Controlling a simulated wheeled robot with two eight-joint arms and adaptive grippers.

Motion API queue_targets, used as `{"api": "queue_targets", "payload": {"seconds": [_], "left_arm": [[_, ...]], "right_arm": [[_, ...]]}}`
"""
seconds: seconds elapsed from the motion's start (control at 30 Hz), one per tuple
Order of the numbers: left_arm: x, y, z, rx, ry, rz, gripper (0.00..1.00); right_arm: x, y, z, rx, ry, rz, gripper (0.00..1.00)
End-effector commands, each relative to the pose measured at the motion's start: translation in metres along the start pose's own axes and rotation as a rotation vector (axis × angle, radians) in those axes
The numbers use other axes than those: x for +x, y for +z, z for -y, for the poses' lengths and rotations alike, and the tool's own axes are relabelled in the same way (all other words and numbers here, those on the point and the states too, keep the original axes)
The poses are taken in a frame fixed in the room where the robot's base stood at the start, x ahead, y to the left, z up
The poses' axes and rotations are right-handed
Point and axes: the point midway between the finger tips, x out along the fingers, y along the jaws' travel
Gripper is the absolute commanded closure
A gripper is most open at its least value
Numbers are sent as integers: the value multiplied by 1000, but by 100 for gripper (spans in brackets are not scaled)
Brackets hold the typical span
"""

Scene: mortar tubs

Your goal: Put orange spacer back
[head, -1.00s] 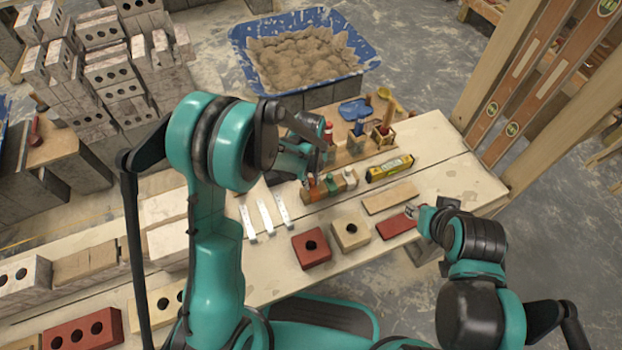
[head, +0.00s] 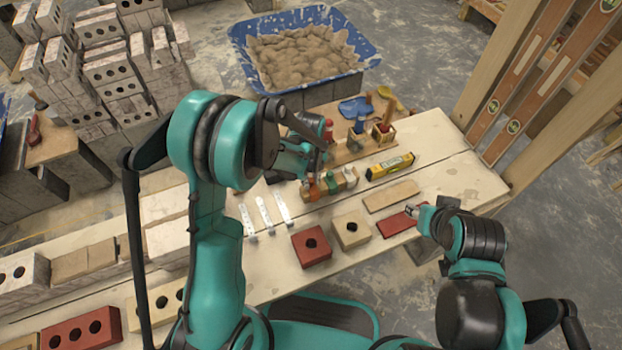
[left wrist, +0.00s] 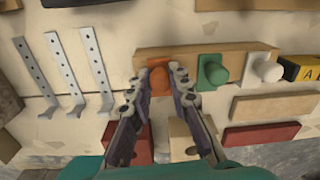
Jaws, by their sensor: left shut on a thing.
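The orange spacer (left wrist: 160,79) is between the fingertips of my left gripper (left wrist: 158,88) in the left wrist view, and the gripper is shut on it. It is at the left end of a wooden block (left wrist: 190,60); I cannot tell whether it is fully seated. In the head view the orange spacer (head: 312,191) is partly hidden by the left gripper (head: 316,172). A green spacer (left wrist: 212,72) and a white spacer (left wrist: 265,69) stand on the same block to its right. My right gripper (head: 413,211) is by a red slab; its fingers are too small to judge.
Metal straps (head: 263,215) lie left of the block. A yellow level (head: 389,166), a wooden strip (head: 391,196) and the red slab (head: 395,224) lie to the right. Red (head: 311,246) and tan (head: 350,231) holed bricks sit in front. A tool rack (head: 350,150) stands behind.

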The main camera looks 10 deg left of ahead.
Motion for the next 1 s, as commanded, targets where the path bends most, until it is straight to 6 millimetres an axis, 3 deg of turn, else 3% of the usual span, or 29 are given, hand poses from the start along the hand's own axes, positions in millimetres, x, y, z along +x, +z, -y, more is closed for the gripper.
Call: {"api": "queue_targets", "payload": {"seconds": [0.37, 0.4, 0.47, 0.8, 1.0], "left_arm": [[5, 0, 0, 0, 0, 0, 100], [4, 0, 0, 0, 0, 0, 71], [4, 0, 0, 0, 0, 0, 57], [2, 0, 0, 0, 0, 0, 57], [-27, 0, 0, 0, 0, 0, 57]], "right_arm": [[2, 2, 0, 0, 0, 0, 60], [2, 2, 0, 0, 0, 0, 60], [2, 2, 0, 0, 0, 0, 60], [2, 2, 0, 0, 0, 0, 60], [2, 2, 0, 0, 0, 0, 60]]}}
